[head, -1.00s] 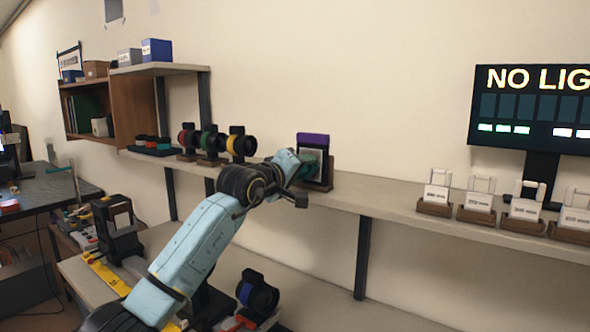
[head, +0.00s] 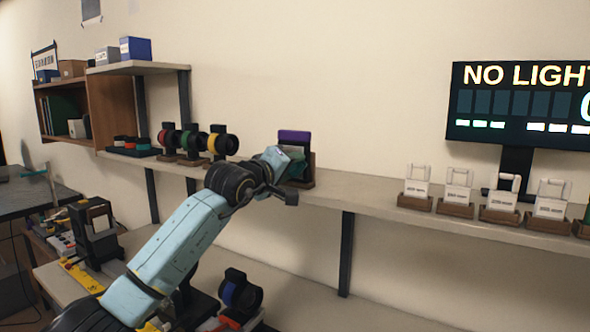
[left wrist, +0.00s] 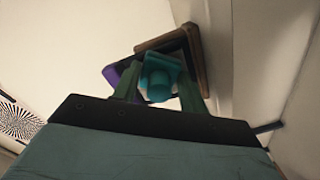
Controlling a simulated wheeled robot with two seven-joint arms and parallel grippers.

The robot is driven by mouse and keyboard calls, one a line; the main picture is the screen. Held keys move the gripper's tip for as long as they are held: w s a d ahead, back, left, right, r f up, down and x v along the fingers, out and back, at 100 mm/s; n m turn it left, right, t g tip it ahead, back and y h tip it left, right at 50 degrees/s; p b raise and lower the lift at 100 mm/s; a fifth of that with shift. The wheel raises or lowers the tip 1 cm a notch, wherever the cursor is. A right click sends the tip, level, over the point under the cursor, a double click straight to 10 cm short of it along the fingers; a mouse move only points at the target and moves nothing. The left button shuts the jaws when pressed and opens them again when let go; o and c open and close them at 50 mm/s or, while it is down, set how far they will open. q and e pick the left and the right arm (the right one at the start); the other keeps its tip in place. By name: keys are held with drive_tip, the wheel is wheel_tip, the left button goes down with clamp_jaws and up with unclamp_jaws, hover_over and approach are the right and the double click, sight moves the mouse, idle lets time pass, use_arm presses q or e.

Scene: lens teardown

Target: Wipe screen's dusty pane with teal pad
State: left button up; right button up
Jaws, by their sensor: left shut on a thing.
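The screen stands upright on the wall shelf, with a purple top edge (head: 295,135), a dark frame (head: 308,172) and a wooden stand. My left gripper (left wrist: 160,92) is shut on the teal pad (left wrist: 157,76), with a green finger on each side of it. The pad is in front of the screen, whose wooden edge (left wrist: 196,60) and purple edge (left wrist: 111,76) show behind it in the left wrist view. Arm and pad hide most of the pane, so I cannot tell its dust or whether the pad touches it. My right gripper is not in view.
Several lens rings on stands (head: 190,142) stand left of the screen on the shelf (head: 355,199). Several white holders on wooden bases (head: 458,188) stand to the right, under a "NO LIGHT" display (head: 520,105). The shelf between screen and holders is clear.

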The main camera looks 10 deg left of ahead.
use_arm(q)
drive_tip(key=shift+w+a, duration=0.9)
drive_tip(key=shift+a, duration=1.6)
drive_tip(key=shift+s+d+r+b, duration=0.1)
drive_tip(key=shift+s+d+b, duration=0.35)
drive_tip(key=shift+d, duration=0.65)
drive_tip(key=shift+s+d+r+b, duration=0.15)
drive_tip(key=shift+s+d+b, duration=0.3)
drive_tip(key=shift+d, duration=0.65)
drive_tip(key=shift+s+d+r+b, duration=0.1)
drive_tip(key=shift+s+d+b, duration=0.2)
drive_tip(key=shift+d+b, duration=0.55)
drive_tip(key=shift+d, duration=0.2)
drive_tip(key=shift+r, duration=0.1)
drive_tip(key=shift+w+a+p, duration=0.3)
drive_tip(key=shift+a+p, duration=0.2)
drive_tip(key=shift+a, duration=0.25)
drive_tip(key=shift+w+a+p, duration=0.3)
drive_tip(key=shift+a+p, duration=0.1)
drive_tip(key=shift+a, duration=0.45)
drive_tip(key=shift+w+a+p, duration=0.3)
drive_tip(key=shift+a+p, duration=0.1)
drive_tip(key=shift+a, duration=0.45)
drive_tip(key=shift+w+a+p, duration=0.3)
drive_tip(key=shift+a+p, duration=0.1)
drive_tip(key=shift+a, duration=0.45)
